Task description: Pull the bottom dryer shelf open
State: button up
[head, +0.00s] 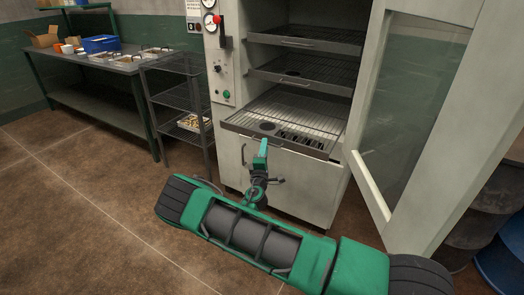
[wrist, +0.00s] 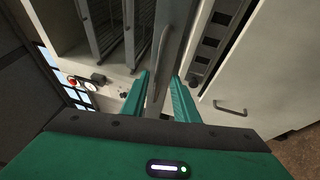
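The bottom dryer shelf (head: 322,118) is a wire rack with a metal front rail, below two other shelves. It sticks out past the dryer front, farther than the shelves above it. Its front rail and curved handle (wrist: 162,58) show in the wrist view. My gripper (head: 263,145) is at the shelf's front rail in the head view. In the wrist view my gripper (wrist: 161,76) has its two green fingers apart, with the shelf front and handle between them. I cannot tell whether either finger touches. In the head view my gripper hides part of the rail.
The dryer door (head: 425,110) stands open on the right. A control panel (head: 220,60) is left of the opening. A wire rack stand (head: 180,98) and a green-legged table (head: 105,62) stand at the left. The left floor is clear.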

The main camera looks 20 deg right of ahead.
jog(key=v, duration=1)
jog(key=shift+s+a, duration=0.2)
jog(key=shift+s, duration=0.1)
jog(key=shift+f, duration=0.1)
